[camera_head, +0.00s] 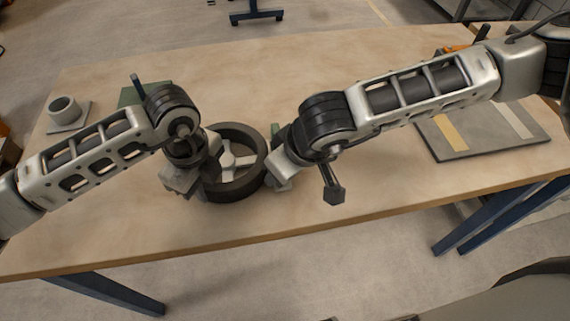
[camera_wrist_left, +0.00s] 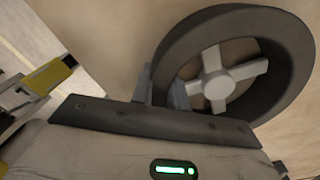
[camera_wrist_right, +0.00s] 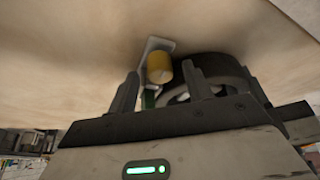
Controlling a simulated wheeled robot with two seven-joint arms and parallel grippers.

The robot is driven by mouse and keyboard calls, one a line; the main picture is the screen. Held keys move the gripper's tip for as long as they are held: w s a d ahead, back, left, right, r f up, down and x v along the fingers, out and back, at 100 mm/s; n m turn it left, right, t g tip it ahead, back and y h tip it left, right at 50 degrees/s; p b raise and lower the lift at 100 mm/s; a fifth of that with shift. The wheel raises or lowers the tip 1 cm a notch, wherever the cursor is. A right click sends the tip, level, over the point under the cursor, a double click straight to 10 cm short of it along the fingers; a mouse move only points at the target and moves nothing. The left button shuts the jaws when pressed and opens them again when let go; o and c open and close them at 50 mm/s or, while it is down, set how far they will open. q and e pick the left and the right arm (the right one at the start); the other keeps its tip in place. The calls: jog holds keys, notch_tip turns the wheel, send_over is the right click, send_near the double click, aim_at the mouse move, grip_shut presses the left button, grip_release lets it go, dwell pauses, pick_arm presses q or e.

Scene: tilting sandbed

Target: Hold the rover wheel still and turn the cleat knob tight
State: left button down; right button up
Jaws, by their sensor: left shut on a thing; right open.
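The rover wheel (camera_head: 256,180) is a dark ring with pale spokes, at the table's middle. My left gripper (camera_head: 196,187) is at its left side. In the left wrist view, the left fingers (camera_wrist_left: 162,93) are shut on the rim of the wheel (camera_wrist_left: 291,50). My right gripper (camera_head: 278,178) is at the wheel's right side. In the right wrist view, its open fingers (camera_wrist_right: 159,88) stand apart, with the yellow cleat knob (camera_wrist_right: 159,67) showing just past and between their tips. A grey bracket and a green part lie by the knob. The knob is hidden in the head view.
A grey cup (camera_head: 64,110) stands on a small plate at the left. A green plate (camera_head: 131,96) lies behind my left arm. A grey board (camera_head: 452,150) with yellow and white strips lies at the right. The front table strip is clear.

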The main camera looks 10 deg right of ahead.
jog(key=c, duration=1)
jog(key=shift+a+m, duration=0.1)
jog(key=shift+m, duration=0.2)
jog(key=m+h, duration=0.1)
jog(key=m, duration=0.2)
jog(key=shift+a+m+t, duration=0.15)
jog(key=shift+m+t, duration=0.15)
jog(key=m+h, duration=0.1)
jog(key=m, duration=0.1)
jog(key=shift+a+m+h, duration=0.1)
jog(key=shift+m+h, duration=0.2)
jog(key=m+h, duration=0.1)
jog(key=m, duration=0.2)
jog(key=m+h, duration=0.1)
jog(key=m, duration=0.2)
jog(key=shift+a+g, duration=0.15)
jog(key=shift+g, duration=0.25)
jog(key=shift+m+h, duration=0.3)
jog(key=shift+m, duration=0.1)
